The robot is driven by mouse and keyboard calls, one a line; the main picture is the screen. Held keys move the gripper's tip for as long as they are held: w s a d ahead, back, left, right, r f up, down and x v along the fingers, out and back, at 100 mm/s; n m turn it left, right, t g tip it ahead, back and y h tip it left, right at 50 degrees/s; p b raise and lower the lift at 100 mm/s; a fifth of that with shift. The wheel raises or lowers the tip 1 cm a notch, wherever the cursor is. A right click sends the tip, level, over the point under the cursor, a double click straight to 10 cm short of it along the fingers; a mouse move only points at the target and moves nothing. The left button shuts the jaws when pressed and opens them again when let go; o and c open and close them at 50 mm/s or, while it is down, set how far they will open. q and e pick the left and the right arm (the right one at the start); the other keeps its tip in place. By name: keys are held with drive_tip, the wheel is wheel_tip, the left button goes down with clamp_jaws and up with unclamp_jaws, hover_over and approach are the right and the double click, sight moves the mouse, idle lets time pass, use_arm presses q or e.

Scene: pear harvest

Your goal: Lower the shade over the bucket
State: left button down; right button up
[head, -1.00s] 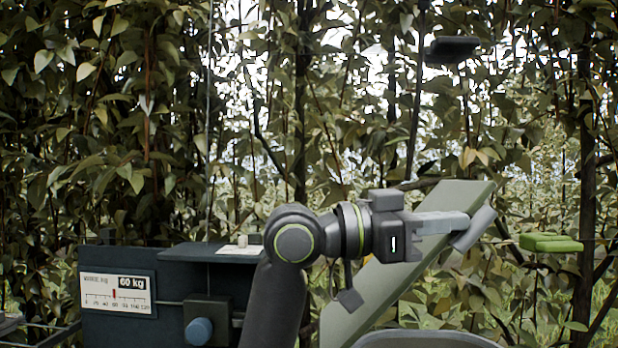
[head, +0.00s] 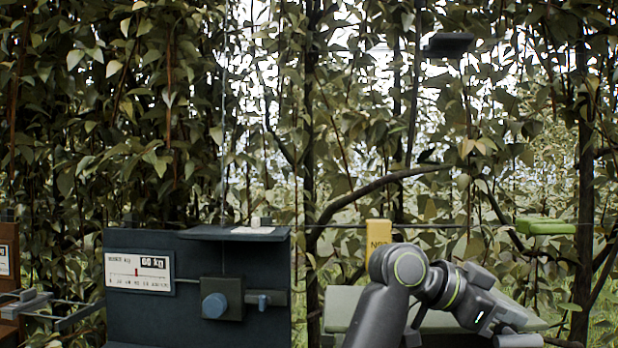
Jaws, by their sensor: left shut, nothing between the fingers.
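The shade (head: 343,302) is a flat grey-green board at the bottom centre right. It now looks close to level, with my left arm in front of its middle. My left gripper (head: 515,341) is low at the bottom edge of the view, at the shade's right part, with its fingers shut and empty. Whether the fingers touch the board I cannot tell. The bucket is not visible; the board and the frame's lower edge cover that area. My right gripper is not in view.
A dark scale panel (head: 130,315) with a 60 kg dial and a blue knob (head: 214,306) stands left of the shade. A yellow marker (head: 378,236) is behind the shade. A green block (head: 545,228) hangs at right. Dense foliage fills the back.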

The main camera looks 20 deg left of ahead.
use_arm(q)
drive_tip(key=shift+d+f+b, duration=0.2)
drive_tip(key=shift+f+b, duration=0.1)
drive_tip(key=shift+f, duration=0.55)
